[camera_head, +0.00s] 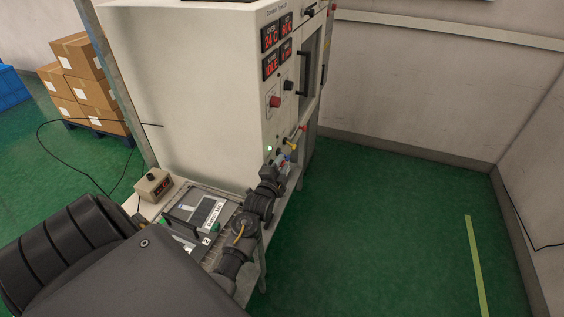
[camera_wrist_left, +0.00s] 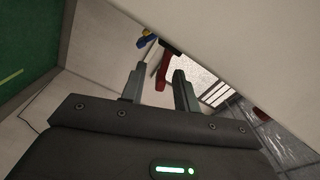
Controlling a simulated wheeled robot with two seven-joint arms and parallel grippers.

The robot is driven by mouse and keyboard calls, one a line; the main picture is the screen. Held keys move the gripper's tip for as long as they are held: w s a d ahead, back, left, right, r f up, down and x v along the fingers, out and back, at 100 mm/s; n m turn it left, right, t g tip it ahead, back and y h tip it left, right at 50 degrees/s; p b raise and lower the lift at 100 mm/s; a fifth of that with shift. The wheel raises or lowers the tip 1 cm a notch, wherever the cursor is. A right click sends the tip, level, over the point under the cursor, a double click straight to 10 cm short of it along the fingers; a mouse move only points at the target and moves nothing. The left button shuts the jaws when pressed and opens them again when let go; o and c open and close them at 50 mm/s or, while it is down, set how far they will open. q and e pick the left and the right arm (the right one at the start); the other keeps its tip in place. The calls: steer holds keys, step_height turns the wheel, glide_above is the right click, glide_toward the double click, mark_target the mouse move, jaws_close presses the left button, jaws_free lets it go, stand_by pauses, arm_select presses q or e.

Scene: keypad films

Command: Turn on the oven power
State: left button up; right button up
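The oven (camera_head: 190,80) is a tall pale cabinet with red-lit displays (camera_head: 277,48) on its front panel. Below them are a black knob (camera_head: 289,85) and a red knob (camera_head: 275,101). A small green light (camera_head: 269,148) glows lower down. Red, yellow and blue handles stick out near it; which one controls power is not clear. My left gripper (camera_head: 283,158) is at the lower front of the panel, close to these handles. In the left wrist view its fingers (camera_wrist_left: 158,82) are apart, with a red handle (camera_wrist_left: 164,66) showing between and beyond them. Contact cannot be told. My right gripper is not in view.
A bench with a grey device (camera_head: 195,212) and a small box with a black knob (camera_head: 154,185) stands beside the oven, near my left arm. Cardboard boxes (camera_head: 85,75) are stacked at the far left. The green floor (camera_head: 390,220) at right is clear, up to the walls.

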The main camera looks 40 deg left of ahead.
arm_select(q)
steer(key=shift+w+a, duration=0.15)
steer(key=shift+w, duration=0.2)
steer(key=shift+c, duration=0.4)
jaws_close()
